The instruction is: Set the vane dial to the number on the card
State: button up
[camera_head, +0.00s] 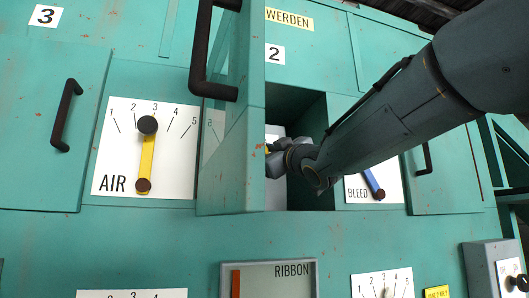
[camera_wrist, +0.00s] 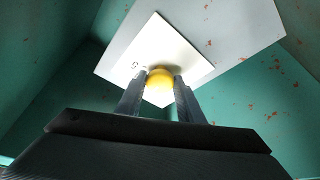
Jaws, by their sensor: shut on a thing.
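My gripper (camera_wrist: 163,84) is inside an open green compartment (camera_head: 300,105) under the number 2. Its two fingers are shut on a round yellow knob (camera_wrist: 160,78) in front of a white plate (camera_wrist: 178,50). A small dark mark like a 5 shows on the plate left of the knob; other markings are hidden or too small to read. In the head view the gripper (camera_head: 272,152) is partly hidden by the open door (camera_head: 235,130).
The AIR dial (camera_head: 112,165) has its yellow pointer at 3. The BLEED dial (camera_head: 390,187) is partly behind my arm. A RIBBON panel (camera_head: 295,285) is below. The open door stands close left of my gripper, and compartment walls surround it.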

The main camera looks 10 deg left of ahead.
jog(key=shift+d+r+n+g+p, duration=0.1)
jog(key=shift+n+g+p, duration=0.6)
jog(key=shift+n+p, duration=0.75)
jog(key=shift+d+r+n+g+p, duration=0.1)
jog(key=shift+n+g+p, duration=0.75)
jog(key=shift+n, duration=1)
jog(key=shift+a, duration=0.1)
jog(key=shift+f, duration=0.1)
jog(key=o, duration=1)
jog(key=shift+o, duration=0.2)
jog(key=b+v, duration=0.2)
jog(key=v, duration=0.5)
jog(key=shift+s+d+f+b, duration=0.15)
jog(key=shift+d+f+b, duration=0.05)
jog(key=shift+d+b, duration=0.15)
